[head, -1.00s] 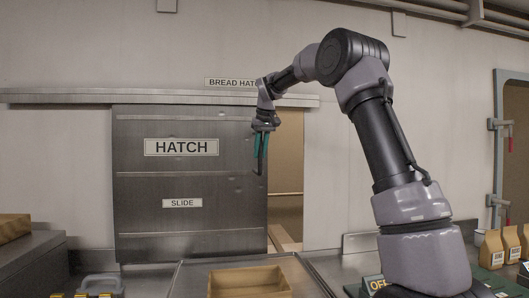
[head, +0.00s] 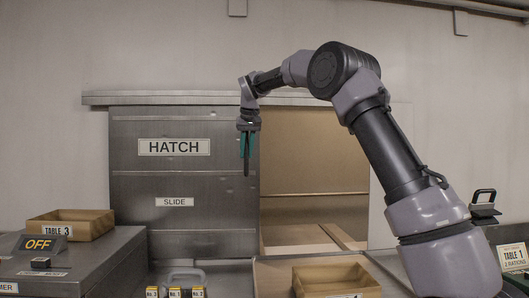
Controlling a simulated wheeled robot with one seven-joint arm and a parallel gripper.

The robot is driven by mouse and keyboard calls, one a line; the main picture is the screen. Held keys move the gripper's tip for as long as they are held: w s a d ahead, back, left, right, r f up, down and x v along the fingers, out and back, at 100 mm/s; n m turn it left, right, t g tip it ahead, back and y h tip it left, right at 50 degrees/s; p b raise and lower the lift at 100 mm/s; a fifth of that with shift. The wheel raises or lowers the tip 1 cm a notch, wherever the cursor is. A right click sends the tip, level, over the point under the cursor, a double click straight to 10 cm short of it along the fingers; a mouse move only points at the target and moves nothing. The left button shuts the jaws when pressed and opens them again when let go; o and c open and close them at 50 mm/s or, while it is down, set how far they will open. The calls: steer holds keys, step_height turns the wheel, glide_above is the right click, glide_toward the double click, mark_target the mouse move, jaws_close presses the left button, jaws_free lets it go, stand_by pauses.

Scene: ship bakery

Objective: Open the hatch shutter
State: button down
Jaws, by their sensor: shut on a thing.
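The hatch shutter (head: 182,181) is a grey metal sliding panel labelled HATCH and SLIDE, hanging under a rail (head: 150,98). It stands to the left, near the rail's left end. To its right the hatch opening (head: 315,160) is wide open, showing a tan interior and a ledge. My gripper (head: 247,150), with teal fingers, is at the shutter's right edge, pointing down. It is shut on the dark upright shutter handle (head: 246,168), which is mostly hidden by the fingers.
A TABLE 3 tray (head: 70,217) and an OFF sign (head: 39,244) stand on the counter at left. Another tray (head: 335,292) lies below the opening.

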steer(key=a, duration=0.5)
steer(key=shift+a, duration=0.1)
steer(key=c, duration=0.8)
jaws_free()
steer(key=shift+o, duration=0.2)
steer(key=v, duration=1)
steer(key=shift+r, duration=0.4)
steer(key=shift+s, duration=0.15)
